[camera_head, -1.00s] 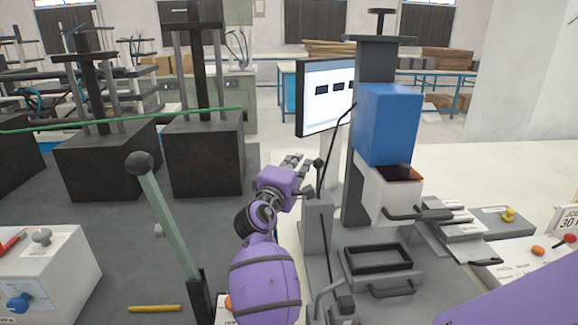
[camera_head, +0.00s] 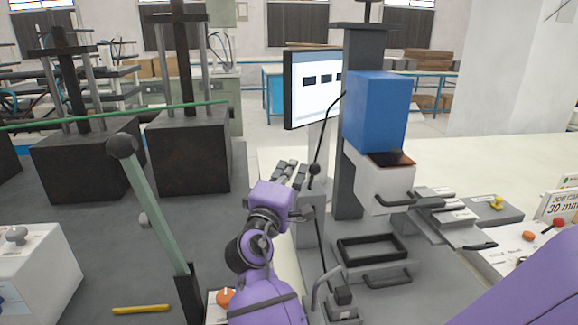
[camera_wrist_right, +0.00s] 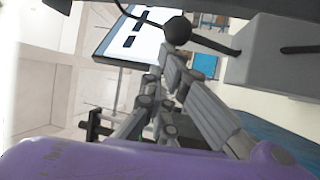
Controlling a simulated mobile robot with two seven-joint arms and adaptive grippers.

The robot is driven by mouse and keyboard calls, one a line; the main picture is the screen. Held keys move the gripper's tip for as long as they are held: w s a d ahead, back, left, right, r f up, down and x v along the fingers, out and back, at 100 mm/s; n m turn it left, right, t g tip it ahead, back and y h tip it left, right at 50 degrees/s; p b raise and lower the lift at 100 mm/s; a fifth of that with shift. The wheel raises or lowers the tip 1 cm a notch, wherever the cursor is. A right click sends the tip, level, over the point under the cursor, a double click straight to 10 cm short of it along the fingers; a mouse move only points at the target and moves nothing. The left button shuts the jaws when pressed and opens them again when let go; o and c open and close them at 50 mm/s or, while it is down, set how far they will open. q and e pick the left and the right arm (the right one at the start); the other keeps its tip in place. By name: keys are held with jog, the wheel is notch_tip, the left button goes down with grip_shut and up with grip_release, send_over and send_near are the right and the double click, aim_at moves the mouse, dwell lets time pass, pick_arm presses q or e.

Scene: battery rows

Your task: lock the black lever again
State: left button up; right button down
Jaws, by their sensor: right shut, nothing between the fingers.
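My left gripper is out of view.
A monitor (camera_head: 312,88) stands behind the post. The blue block (camera_head: 376,112) and a black-rimmed tray (camera_head: 372,248) are to the right. A green lever (camera_head: 155,210) with a black ball stands left of my arm. A yellow stick (camera_head: 141,309) lies at the lower left.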

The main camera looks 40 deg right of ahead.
jog(key=shift+s+a+f, duration=0.15)
jog(key=shift+s+f, duration=0.1)
jog(key=shift+s, duration=0.15)
dwell(0.4)
jog(key=v, duration=1.2)
